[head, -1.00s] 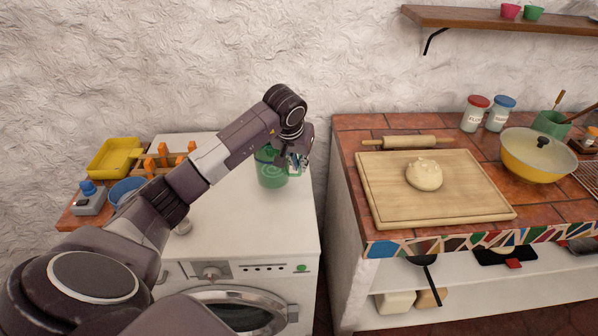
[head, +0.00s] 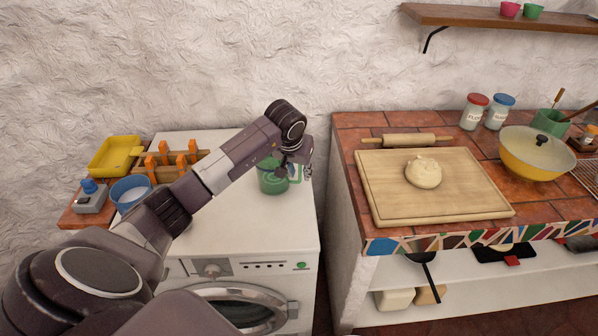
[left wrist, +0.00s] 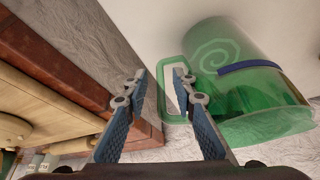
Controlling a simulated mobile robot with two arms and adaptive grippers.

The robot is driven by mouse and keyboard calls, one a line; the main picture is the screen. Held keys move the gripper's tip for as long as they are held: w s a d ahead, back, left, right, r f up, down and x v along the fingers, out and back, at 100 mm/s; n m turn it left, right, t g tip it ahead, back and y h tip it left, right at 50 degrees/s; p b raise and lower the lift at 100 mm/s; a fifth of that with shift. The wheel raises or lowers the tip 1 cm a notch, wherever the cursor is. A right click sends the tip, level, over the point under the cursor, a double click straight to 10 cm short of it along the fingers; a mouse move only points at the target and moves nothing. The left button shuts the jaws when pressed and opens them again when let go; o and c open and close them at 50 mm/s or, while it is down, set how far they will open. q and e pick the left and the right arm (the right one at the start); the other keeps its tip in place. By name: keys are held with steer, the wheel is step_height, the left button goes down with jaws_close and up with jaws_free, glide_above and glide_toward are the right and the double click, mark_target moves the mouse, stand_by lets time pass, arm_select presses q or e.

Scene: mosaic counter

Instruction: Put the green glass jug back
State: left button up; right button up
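The green glass jug (head: 272,181), see-through with a spiral mark and a blue band, is at the right rear of the white washing machine's top (head: 235,215). The left wrist view shows the jug (left wrist: 250,95) close up, with its green loop handle (left wrist: 170,112) toward my fingers. My left gripper (left wrist: 160,75) is open, its fingertips apart at the handle. The handle's outer bar shows between them; whether either finger touches it I cannot tell. In the head view my wrist partly covers the jug's upper right. My right gripper is not in view.
A yellow tray (head: 112,156), a wooden rack with orange handles (head: 165,172) and a blue bowl (head: 131,190) stand at the left. Across a gap at the right, the tiled counter holds a board (head: 430,200) with dough and a rolling pin (head: 405,140).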

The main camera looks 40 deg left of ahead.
arm_select(q)
steer(key=shift+r, duration=0.1)
steer(key=shift+r, duration=0.2)
steer(key=b+v, duration=0.2)
steer(key=v, duration=0.9)
steer(key=shift+s+r, duration=0.15)
steer(key=shift+r, duration=0.15)
